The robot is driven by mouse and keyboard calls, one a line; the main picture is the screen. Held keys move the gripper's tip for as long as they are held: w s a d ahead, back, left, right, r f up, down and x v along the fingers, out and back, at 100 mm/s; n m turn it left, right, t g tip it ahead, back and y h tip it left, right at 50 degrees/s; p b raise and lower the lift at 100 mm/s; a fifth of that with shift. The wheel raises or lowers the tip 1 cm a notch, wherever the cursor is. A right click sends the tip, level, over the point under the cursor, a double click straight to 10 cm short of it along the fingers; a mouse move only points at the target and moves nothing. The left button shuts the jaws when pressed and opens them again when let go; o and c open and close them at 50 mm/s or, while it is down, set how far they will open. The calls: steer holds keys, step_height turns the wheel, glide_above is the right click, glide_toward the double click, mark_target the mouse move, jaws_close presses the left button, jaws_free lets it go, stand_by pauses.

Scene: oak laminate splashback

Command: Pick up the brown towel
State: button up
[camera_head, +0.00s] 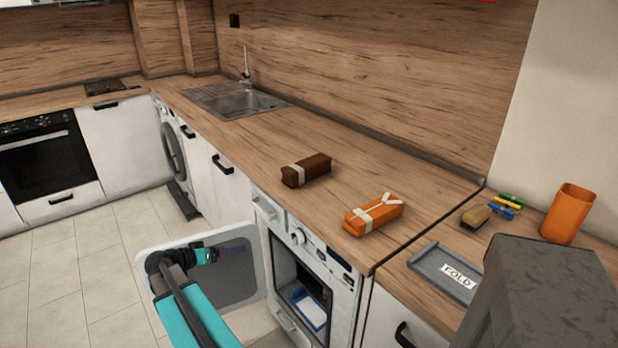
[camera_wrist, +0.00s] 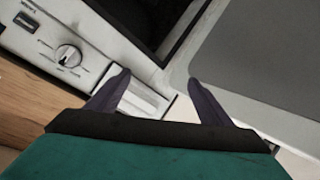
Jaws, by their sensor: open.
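The brown towel (camera_head: 306,170) is a dark brown rolled bundle with a pale band, lying on the wooden counter between the sink and an orange bundle. It is not in the wrist view. My gripper (camera_head: 234,250) is in front of the open appliance door, below counter height and to the lower left of the towel, well apart from it. In the wrist view its two dark fingers (camera_wrist: 158,80) are spread with nothing between them, over the appliance's front panel and door.
An orange banded bundle (camera_head: 373,214) lies near the counter's front edge. The appliance door (camera_head: 238,280) stands open, with a blue and white item (camera_head: 309,310) inside. A grey FOLD tray (camera_head: 445,273), brush (camera_head: 475,216), clips (camera_head: 507,206) and orange cup (camera_head: 568,213) are at right.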

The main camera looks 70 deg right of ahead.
steer(key=s+d+r+m+g+h+b, duration=0.2)
steer(key=s+d+r+m, duration=0.2)
steer(key=d+r, duration=0.65)
steer(key=m+g+h+b, duration=0.1)
steer(key=m+g+b, duration=0.2)
steer(key=m, duration=0.1)
glide_toward(296, 172)
steer(key=shift+w+d+f, duration=0.1)
steer(key=shift+d+f, duration=0.25)
steer(key=shift+d, duration=0.35)
steer(key=shift+d+f, duration=0.35)
steer(key=shift+d, duration=0.35)
steer(key=shift+w+d+f, duration=0.1)
steer(key=shift+d+f, duration=0.25)
steer(key=shift+d, duration=0.4)
steer(key=shift+s+d, duration=0.1)
steer(key=shift+p+x, duration=0.8)
steer(key=shift+x, duration=3.3)
steer(key=shift+r, duration=0.1)
steer(key=shift+d, duration=0.1)
